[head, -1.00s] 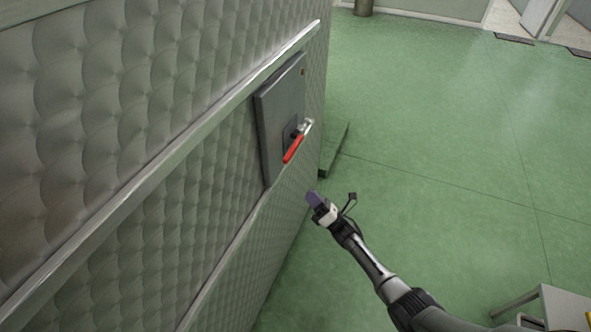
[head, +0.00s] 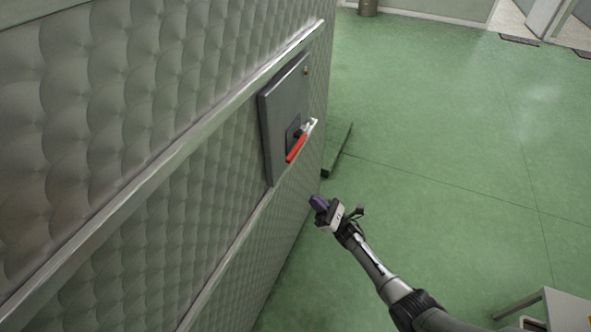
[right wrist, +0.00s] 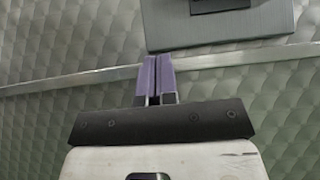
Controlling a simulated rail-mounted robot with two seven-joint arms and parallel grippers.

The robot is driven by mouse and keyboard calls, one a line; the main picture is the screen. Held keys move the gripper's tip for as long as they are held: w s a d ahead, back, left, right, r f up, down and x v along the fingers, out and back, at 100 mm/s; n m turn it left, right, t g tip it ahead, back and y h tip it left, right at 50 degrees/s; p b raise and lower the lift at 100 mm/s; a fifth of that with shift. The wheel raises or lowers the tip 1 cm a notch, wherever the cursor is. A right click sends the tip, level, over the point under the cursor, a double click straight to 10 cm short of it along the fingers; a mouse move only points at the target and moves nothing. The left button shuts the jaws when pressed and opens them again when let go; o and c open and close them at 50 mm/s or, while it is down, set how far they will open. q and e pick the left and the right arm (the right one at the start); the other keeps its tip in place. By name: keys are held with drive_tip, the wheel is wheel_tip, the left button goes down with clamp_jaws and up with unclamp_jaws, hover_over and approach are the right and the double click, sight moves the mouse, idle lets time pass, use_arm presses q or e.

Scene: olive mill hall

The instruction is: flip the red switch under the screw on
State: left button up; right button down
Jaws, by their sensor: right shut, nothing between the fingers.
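The red switch (head: 296,148) is a red lever with a metal end, mounted on a grey panel (head: 271,138) on the quilted metal wall. The lever slants, its red end low and to the left, its metal end up and to the right. My right gripper (head: 315,202) is shut and empty, below and a little right of the panel, apart from the lever. In the right wrist view its purple fingers (right wrist: 157,78) are together just below the panel's lower edge (right wrist: 215,35); the lever does not show there. My left gripper is not in view.
A metal rail (head: 170,160) runs along the wall above the panel, and another strip (head: 232,252) runs along below it. Green floor (head: 440,130) is open to the right. A pale table (head: 560,306) stands at the lower right.

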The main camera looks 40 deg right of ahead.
drive_tip(key=s+d+r+x, duration=0.1)
drive_tip(key=r+x, duration=0.1)
drive_tip(key=x, duration=1)
drive_tip(key=shift+s+a+r+b, duration=0.15)
drive_tip(key=shift+r+b, duration=0.2)
drive_tip(key=shift+b, duration=0.05)
